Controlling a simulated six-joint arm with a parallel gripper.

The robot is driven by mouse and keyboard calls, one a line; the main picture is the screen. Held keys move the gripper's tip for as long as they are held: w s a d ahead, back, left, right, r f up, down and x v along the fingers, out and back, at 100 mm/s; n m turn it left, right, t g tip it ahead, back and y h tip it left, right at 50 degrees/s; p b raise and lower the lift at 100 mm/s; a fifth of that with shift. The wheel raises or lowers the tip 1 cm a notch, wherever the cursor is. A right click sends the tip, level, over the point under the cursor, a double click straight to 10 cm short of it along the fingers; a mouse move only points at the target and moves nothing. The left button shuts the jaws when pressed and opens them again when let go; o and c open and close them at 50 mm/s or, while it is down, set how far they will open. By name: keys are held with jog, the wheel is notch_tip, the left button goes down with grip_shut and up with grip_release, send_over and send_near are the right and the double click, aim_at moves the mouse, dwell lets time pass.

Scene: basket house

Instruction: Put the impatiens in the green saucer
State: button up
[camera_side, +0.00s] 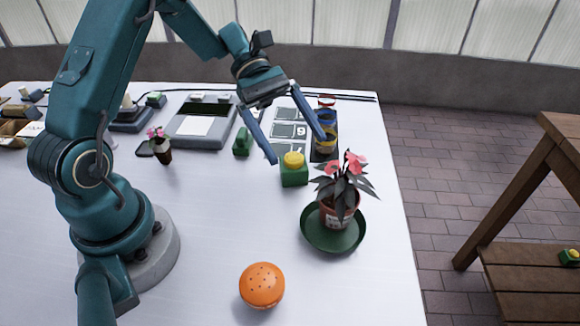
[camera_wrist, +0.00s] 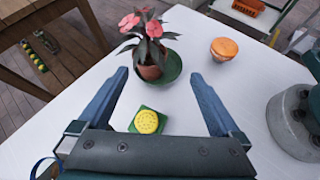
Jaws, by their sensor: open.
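The impatiens (camera_side: 340,191), with pink flowers and dark leaves in a brown pot, stands upright in the green saucer (camera_side: 316,240) near the right side of the table. In the wrist view the impatiens (camera_wrist: 149,50) and the green saucer (camera_wrist: 172,65) are beyond my fingertips. My gripper (camera_side: 296,149) is open and empty, above the table and up and left of the plant. It also shows in the wrist view (camera_wrist: 158,75) with its two blue fingers spread wide. The fingers are apart from the pot.
A green block with a yellow top (camera_side: 293,168) stands left of the plant, below my gripper. An orange round thing (camera_side: 261,285) sits at the front. A small potted plant (camera_side: 160,145), a grey device (camera_side: 200,125) and blue and yellow cups (camera_side: 325,128) stand farther back.

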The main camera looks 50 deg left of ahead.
jog(key=s+r+m+t+y, duration=0.3)
jog(key=s+m+y, duration=0.3)
jog(key=m, duration=0.2)
jog(key=s+a+r+m+t+y, duration=0.1)
jog(key=s+r+m+t+y, duration=0.2)
jog(key=s+m+y, duration=0.2)
jog(key=s+m, duration=0.2)
jog(key=m, duration=0.1)
jog(key=shift+y, duration=0.4)
